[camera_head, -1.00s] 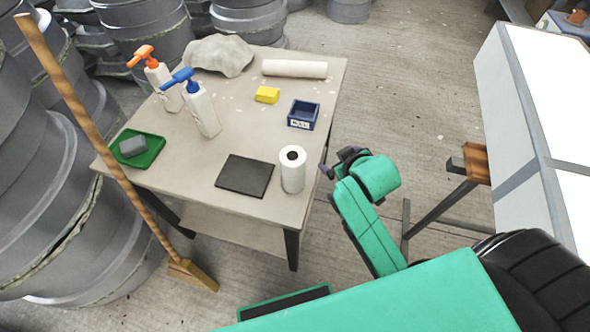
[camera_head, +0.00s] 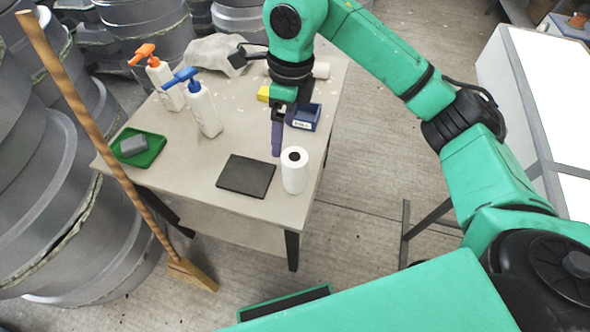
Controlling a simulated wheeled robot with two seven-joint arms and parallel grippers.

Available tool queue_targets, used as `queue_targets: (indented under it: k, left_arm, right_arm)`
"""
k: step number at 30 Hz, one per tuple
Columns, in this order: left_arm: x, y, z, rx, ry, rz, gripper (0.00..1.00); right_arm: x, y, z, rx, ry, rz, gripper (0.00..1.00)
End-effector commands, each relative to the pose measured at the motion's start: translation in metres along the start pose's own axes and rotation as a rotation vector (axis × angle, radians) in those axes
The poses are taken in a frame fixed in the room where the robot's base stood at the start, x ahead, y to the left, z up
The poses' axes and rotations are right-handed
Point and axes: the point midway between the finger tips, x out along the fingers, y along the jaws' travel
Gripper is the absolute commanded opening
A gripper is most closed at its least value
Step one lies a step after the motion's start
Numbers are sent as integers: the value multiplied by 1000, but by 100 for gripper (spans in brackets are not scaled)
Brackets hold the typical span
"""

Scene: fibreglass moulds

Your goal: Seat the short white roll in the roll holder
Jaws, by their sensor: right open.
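The short white roll (camera_head: 294,172) stands upright on the table near its front right edge, with its dark core hole facing up. A small blue open-topped box (camera_head: 306,117) with a white label stands behind it; the label is too small to read, and I cannot tell for sure that it is the roll holder. My right gripper (camera_head: 277,140) points down, behind and slightly left of the short roll, with its purple fingers open and empty. It is apart from the roll and partly covers the blue box. My left gripper is not in view.
The table (camera_head: 195,190) also bears a black pad (camera_head: 246,176), a green tray (camera_head: 152,155) with a grey block, two pump bottles (camera_head: 204,110), a yellow block (camera_head: 264,93) and a longer white roll (camera_head: 321,70), mostly hidden by my arm. A broom (camera_head: 110,150) leans at left.

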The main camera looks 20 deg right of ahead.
Motion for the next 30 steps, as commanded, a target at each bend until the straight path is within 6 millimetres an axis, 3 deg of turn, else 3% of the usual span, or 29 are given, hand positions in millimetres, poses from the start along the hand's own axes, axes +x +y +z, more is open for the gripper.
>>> queue_targets:
  k: [1,4,12,20,24,30]
  left_arm:
    - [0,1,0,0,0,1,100]
    - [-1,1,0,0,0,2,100]
    - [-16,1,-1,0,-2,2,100]
    - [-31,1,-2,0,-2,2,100]
    - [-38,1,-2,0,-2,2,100]
    - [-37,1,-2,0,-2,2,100]
  right_arm:
    - [-5,-10,-12,20,57,-37,100]
    - [0,-17,-22,35,104,-58,100]
    - [63,-17,-28,32,102,-52,100]
    - [100,-17,-31,30,99,-51,100]
    - [128,-18,-32,31,97,-52,100]
    - [138,-19,-33,30,95,-56,100]
